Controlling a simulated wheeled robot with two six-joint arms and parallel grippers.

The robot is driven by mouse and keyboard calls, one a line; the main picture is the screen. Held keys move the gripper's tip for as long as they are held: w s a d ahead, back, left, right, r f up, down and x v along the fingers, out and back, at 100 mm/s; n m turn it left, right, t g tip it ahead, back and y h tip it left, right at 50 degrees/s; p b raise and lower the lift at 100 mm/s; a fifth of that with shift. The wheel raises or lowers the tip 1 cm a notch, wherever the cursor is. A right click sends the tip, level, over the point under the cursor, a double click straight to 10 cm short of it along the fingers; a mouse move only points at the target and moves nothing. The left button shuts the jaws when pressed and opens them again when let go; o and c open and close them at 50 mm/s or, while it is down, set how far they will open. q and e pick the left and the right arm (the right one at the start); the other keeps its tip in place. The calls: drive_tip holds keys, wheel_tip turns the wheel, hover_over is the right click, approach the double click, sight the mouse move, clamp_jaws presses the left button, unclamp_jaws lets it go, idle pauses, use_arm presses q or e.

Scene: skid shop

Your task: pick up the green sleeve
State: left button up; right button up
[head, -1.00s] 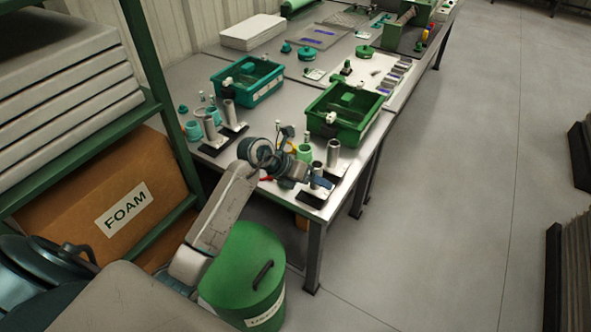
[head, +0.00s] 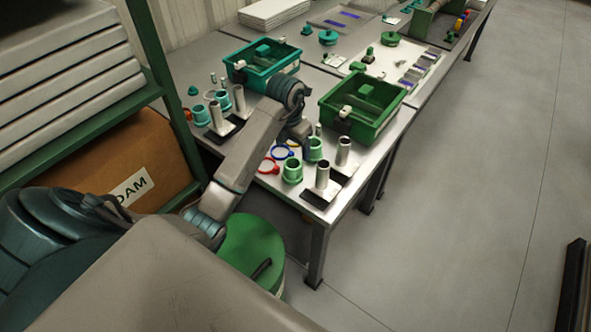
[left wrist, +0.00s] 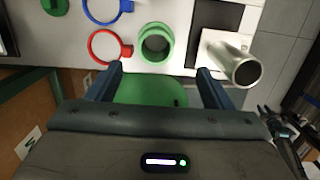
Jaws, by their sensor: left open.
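Two short green sleeves with flanges stand upright on the table. The nearer green sleeve (head: 292,171) is close to the front edge, and the other green sleeve (head: 315,149) is just behind it. In the left wrist view a green sleeve (left wrist: 156,44) stands ahead of my fingertips, roughly midway between them, and nothing covers it. My left gripper (left wrist: 160,74) is open and empty, its two dark fingers apart. In the head view my left arm reaches over the table; its fingertips are hidden behind the wrist. My right gripper is not in view.
A metal tube (left wrist: 236,64) stands right of the sleeve. A red ring (left wrist: 105,46) and a blue ring (left wrist: 104,9) lie to its left. A green bin (head: 362,106) and teal bin (head: 262,67) stand behind. A green drum (head: 250,245) is below the table edge.

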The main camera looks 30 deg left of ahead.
sight(293, 165)
use_arm(q)
drive_tip(key=f, duration=0.6)
drive_tip(key=w+f, duration=0.1)
drive_tip(key=f, duration=0.2)
drive_tip(key=shift+a+f, duration=0.25)
drive_tip(key=shift+a, duration=0.1)
drive_tip(key=shift+f, duration=0.2)
drive_tip(key=c, duration=0.9)
drive_tip(key=shift+c, duration=0.6)
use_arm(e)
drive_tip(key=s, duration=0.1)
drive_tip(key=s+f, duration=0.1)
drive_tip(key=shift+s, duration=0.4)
